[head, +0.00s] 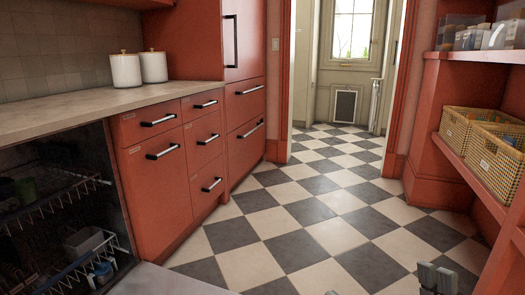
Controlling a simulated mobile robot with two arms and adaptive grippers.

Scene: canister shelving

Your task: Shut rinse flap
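The dishwasher (106,166) is open at the left, under the counter. Its dark inside shows an upper rack (50,207) and a lower rack (75,270) with dishes in them. A pale grey flat surface at the bottom edge, by the dishwasher opening, looks like its lowered flap (165,282); most of it is out of frame. Part of what seems to be my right gripper (437,279) shows at the bottom right, over the floor and well away from the flap. Its opening is unclear. I cannot make out my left gripper.
Red drawers and a cabinet (158,190) stand right of the dishwasher. Two white canisters (126,71) (153,67) stand on the counter (60,118). Red shelving at the right holds wicker baskets (498,158). The checkered floor (310,215) between is clear to the doorway.

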